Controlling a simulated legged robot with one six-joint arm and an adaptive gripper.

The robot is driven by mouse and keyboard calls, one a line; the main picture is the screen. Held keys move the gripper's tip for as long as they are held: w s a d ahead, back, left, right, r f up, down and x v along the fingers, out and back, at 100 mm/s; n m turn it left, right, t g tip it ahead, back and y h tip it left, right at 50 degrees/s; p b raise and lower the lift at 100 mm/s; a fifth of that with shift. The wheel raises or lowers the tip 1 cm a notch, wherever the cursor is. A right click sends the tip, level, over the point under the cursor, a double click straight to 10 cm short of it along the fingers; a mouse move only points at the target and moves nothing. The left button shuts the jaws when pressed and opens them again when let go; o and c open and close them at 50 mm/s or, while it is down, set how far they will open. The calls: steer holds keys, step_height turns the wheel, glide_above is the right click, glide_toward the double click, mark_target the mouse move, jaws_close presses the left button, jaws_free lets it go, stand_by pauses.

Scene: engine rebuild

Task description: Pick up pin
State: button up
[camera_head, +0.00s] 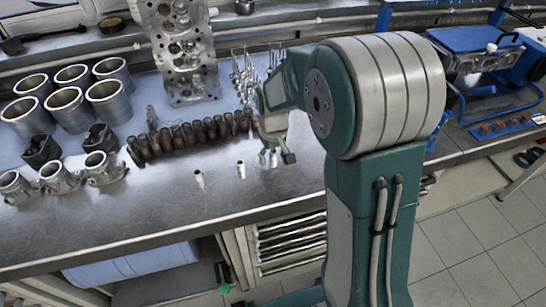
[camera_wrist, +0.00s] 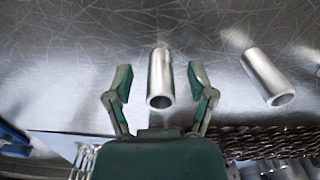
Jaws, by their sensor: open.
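My gripper (camera_head: 275,157) is open just above the metal bench, right of the middle of the head view. In the wrist view my gripper (camera_wrist: 159,82) has one finger on each side of a silver hollow pin (camera_wrist: 160,76), with a gap on both sides. In the head view this pin (camera_head: 273,158) shows small between the fingers. A second pin (camera_wrist: 265,76) lies to the right in the wrist view. In the head view, two pins stand left of my gripper, a nearer one (camera_head: 241,170) and a farther one (camera_head: 200,179).
A row of brown springs (camera_head: 190,133) lies behind the pins. Cylinder liners (camera_head: 66,105), throttle-like metal parts (camera_head: 60,175) and a cylinder head (camera_head: 182,50) fill the left and back. Thin valves (camera_head: 245,75) lie behind my gripper. The bench front (camera_head: 130,215) is clear.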

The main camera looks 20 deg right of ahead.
steer(key=shift+a, duration=0.1)
jaws_close()
